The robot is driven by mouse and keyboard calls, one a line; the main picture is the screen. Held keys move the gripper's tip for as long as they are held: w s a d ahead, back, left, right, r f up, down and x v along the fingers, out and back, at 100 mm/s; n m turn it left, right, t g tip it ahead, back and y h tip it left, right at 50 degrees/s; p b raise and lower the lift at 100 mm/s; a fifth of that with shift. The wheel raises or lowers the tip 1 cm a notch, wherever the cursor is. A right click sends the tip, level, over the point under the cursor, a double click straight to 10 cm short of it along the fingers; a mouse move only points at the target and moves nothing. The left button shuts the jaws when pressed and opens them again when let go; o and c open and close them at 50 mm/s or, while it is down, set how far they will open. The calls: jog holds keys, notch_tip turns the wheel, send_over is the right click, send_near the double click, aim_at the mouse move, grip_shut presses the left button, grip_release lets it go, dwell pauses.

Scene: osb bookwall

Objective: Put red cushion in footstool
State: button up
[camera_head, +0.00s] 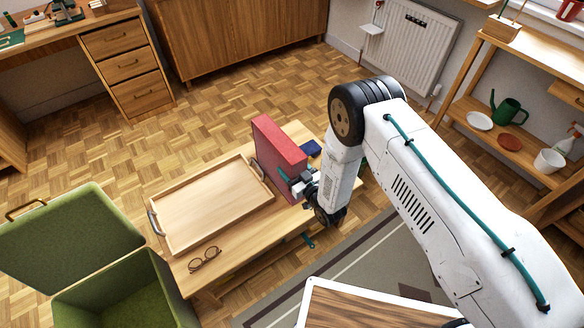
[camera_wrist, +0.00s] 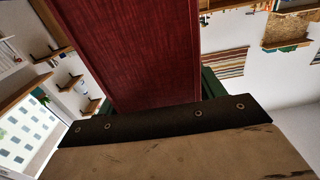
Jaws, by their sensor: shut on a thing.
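The red cushion (camera_head: 279,148) stands on edge at the right end of the wooden tray, over the low wooden table; I cannot tell whether it touches either. My gripper (camera_head: 297,184) is shut on the cushion's near lower edge. In the wrist view the cushion (camera_wrist: 135,50) fills the upper middle, between the dark green fingers (camera_wrist: 208,85). The footstool (camera_head: 120,290) is a green open box at the lower left, with its padded lid (camera_head: 70,235) raised to the left. Its inside shows green and empty where visible; its lower part is cut off by the frame.
The wooden tray (camera_head: 205,205) lies empty on the low table (camera_head: 240,248). Glasses (camera_head: 205,258) lie in front of it, and a dark blue item (camera_head: 309,149) lies behind the cushion. A shelf (camera_head: 520,150) with pots stands at the right. Parquet floor is open behind the table.

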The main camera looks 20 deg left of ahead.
jog(key=o, duration=1.2)
